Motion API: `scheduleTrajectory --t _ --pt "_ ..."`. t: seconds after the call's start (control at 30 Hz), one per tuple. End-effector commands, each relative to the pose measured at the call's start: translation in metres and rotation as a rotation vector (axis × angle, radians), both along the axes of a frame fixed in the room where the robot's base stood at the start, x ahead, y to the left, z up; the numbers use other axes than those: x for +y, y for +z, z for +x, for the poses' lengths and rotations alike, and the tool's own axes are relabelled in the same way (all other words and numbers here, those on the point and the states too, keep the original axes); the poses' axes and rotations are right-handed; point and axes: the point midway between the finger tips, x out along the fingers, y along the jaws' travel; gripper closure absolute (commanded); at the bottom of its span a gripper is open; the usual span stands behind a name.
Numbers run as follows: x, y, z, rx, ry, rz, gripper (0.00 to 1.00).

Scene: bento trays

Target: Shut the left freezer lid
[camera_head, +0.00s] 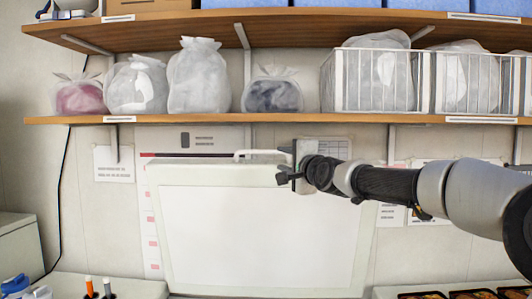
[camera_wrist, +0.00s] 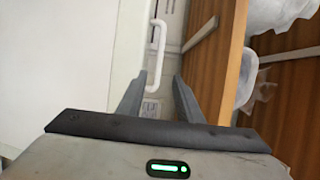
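A raised white freezer lid (camera_head: 262,238) stands nearly upright against the back wall in the head view; it is the only raised lid I see. Its white panel also fills much of the left of the wrist view (camera_wrist: 60,60). A white bar handle (camera_head: 258,153) sits at the lid's top edge, and it shows in the wrist view (camera_wrist: 157,38). My gripper (camera_head: 284,178) is at the top right of the lid, close to the handle. In the wrist view its two fingers (camera_wrist: 159,80) are apart, with the handle's near end between or just beyond the tips; contact is unclear.
A wooden shelf (camera_head: 220,119) with bagged goods and a white wire basket (camera_head: 375,80) runs just above the lid and my arm. Another wooden shelf (camera_head: 280,28) is higher. Food trays (camera_head: 470,294) lie at lower right, and markers (camera_head: 90,287) stand at lower left.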

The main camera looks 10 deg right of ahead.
Motion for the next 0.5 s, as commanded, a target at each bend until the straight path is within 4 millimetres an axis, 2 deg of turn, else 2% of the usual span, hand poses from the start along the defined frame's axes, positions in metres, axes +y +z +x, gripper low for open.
scheduleTrajectory --t 0.5 --pt "0.021 0.003 0.087 0.002 0.005 0.0 0.67"
